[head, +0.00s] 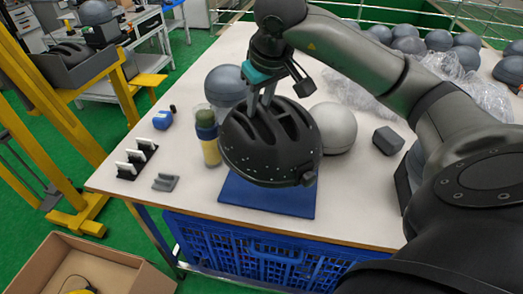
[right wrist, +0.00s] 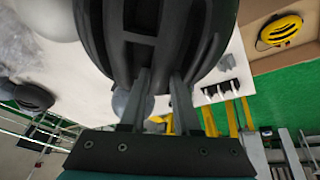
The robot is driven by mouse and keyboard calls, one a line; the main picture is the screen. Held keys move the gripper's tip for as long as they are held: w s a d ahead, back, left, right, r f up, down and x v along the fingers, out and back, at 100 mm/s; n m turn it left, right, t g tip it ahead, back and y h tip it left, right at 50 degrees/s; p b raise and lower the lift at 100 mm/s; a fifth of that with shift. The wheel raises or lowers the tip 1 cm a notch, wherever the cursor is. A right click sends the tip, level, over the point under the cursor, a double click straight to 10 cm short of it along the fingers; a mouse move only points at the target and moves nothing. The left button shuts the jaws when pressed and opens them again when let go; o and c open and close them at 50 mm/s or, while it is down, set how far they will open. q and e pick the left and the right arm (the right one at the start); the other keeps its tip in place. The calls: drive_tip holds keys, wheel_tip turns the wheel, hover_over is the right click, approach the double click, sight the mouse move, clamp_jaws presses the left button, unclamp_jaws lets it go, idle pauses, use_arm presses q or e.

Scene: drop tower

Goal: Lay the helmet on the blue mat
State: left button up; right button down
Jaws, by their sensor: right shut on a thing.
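A black vented helmet (head: 268,143) hangs from my right gripper (head: 266,97) in the head view, above the blue mat (head: 270,197). The mat lies flat at the table's front edge, and the helmet covers its back part. I cannot tell whether the helmet's underside touches the mat. In the right wrist view, the two fingers of my right gripper (right wrist: 158,100) reach into the vents of the helmet (right wrist: 150,35) and are shut on it. My left gripper is not in view.
A grey dome (head: 335,128) and another dome (head: 226,86) stand behind the helmet. A yellow-and-blue cylinder (head: 208,138) stands close on its left. A small dark block (head: 388,140) lies at right. A blue crate (head: 245,250) is below the table edge.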

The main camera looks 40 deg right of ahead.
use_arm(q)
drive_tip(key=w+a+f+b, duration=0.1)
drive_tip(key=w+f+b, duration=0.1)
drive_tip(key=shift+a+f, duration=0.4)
use_arm(e)
wheel_tip(320, 180, down, 13)
drive_tip(key=shift+f, duration=0.15)
use_arm(q)
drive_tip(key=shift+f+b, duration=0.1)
drive_tip(key=shift+b, duration=0.3)
use_arm(e)
drive_tip(key=shift+f, duration=0.1)
drive_tip(key=c, duration=0.7)
unclamp_jaws()
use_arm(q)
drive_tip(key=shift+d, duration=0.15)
use_arm(e)
drive_tip(key=shift+o, duration=0.3)
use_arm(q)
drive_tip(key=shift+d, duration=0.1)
